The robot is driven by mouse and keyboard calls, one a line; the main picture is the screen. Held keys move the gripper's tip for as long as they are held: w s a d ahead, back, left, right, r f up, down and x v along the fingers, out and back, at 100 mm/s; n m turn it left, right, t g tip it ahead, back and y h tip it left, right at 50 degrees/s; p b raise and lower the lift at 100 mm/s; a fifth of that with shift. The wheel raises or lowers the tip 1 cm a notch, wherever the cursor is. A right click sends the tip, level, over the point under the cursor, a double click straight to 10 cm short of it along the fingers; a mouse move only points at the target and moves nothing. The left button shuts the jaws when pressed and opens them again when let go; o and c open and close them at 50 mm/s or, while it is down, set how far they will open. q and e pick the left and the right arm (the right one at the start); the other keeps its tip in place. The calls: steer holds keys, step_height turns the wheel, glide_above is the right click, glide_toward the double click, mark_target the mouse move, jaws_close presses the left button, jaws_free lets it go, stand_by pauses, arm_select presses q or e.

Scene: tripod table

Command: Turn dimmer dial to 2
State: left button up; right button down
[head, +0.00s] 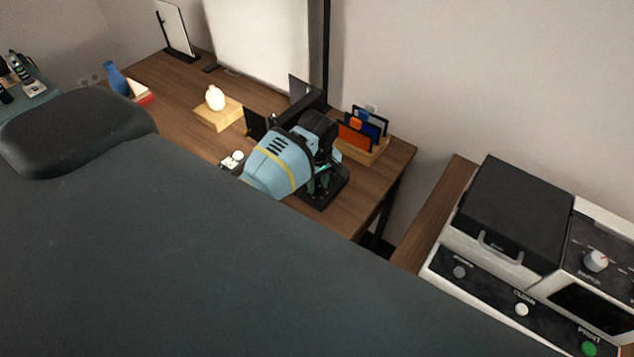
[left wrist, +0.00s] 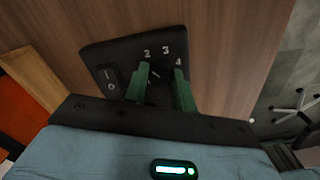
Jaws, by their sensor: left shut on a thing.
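The dimmer box (left wrist: 120,52) is a black plate on the wooden table, with the numbers 2, 3 and 4 in an arc. It also shows in the head view (head: 330,192), partly under my gripper. The dial (left wrist: 157,78) is small and dark, with a short pale mark; I cannot tell surely which number the mark points to. A rocker switch (left wrist: 109,81) marked I and O sits left of the dial. My left gripper (left wrist: 162,82) has its green fingers on either side of the dial, shut on it. My right gripper is not in view.
A wooden organizer (head: 372,152) with orange and blue cards stands right beside my left gripper. A pale rounded object (head: 215,98) on a wooden block and a blue bottle (head: 116,78) stand farther left. A machine (head: 517,220) with buttons is at right.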

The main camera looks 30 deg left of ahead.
mark_target(317, 186)
arm_select(q)
steer(key=shift+m, duration=1.3)
steer(key=o, duration=1)
steer(key=shift+r, duration=3.85)
steer(key=shift+s, duration=0.1)
